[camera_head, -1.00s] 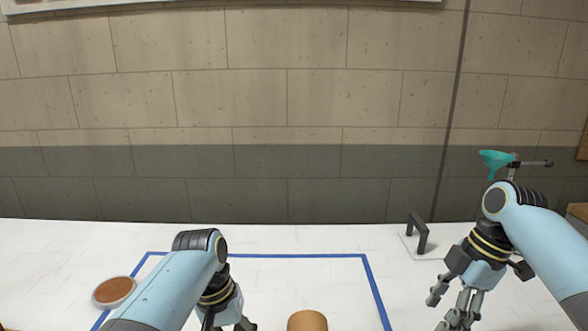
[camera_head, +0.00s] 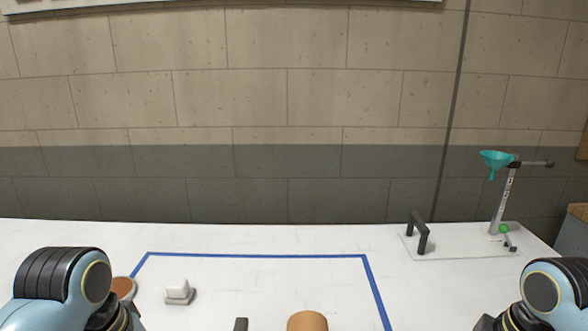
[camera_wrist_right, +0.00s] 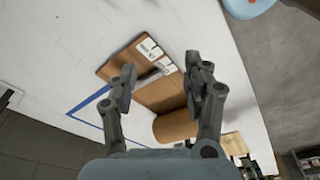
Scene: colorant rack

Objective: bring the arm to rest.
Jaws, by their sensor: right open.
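My right gripper (camera_wrist_right: 163,85) is open and empty in the right wrist view, its two fingers apart above the table area. In the head view my right arm (camera_head: 542,292) shows at the lower right corner, with its fingers below the picture edge. My left arm (camera_head: 65,288) shows at the lower left corner of the head view. The left gripper's fingers are out of the picture.
A white table (camera_head: 360,240) bears a blue tape outline (camera_head: 250,255), a small white block on a grey base (camera_head: 178,290), a brown cylinder (camera_head: 307,321), a dark handle (camera_head: 418,233) and a stand with a teal funnel (camera_head: 496,160). A brown dish (camera_head: 123,287) is partly hidden by my left arm.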

